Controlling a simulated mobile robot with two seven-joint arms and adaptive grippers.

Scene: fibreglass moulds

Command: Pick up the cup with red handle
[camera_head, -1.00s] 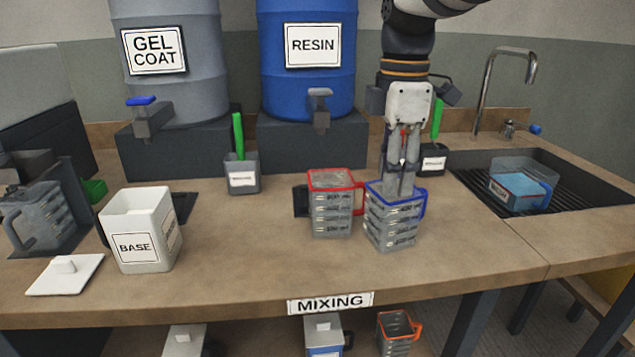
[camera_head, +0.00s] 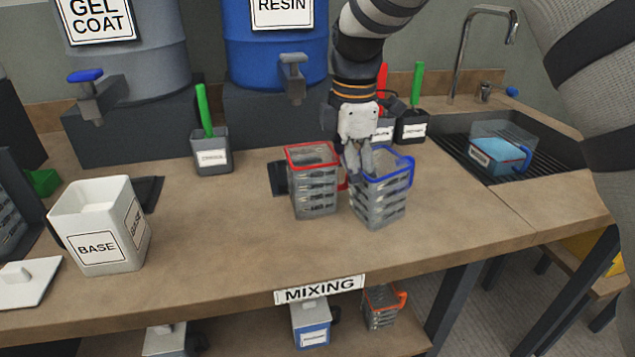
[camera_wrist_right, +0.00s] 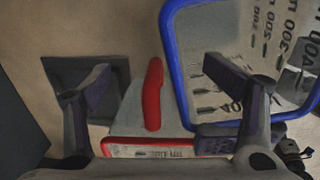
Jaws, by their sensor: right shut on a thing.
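The cup with red handle (camera_head: 314,188) is a clear measuring cup with a red rim, upright on the bench. Its red handle (camera_wrist_right: 153,94) shows between the fingers of my right gripper (camera_wrist_right: 165,88) in the right wrist view. A clear cup with a blue rim and handle (camera_head: 379,202) stands close on its right; its rim (camera_wrist_right: 172,55) is close beside the red handle. In the head view my right gripper (camera_head: 358,164) points down between the cups. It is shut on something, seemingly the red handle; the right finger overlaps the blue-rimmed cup. Finger contact is unclear. My left gripper is out of view.
A white BASE container (camera_head: 97,228) stands at left. A sink (camera_head: 548,165) with a tap is at right. The bench front (camera_head: 230,255) is clear.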

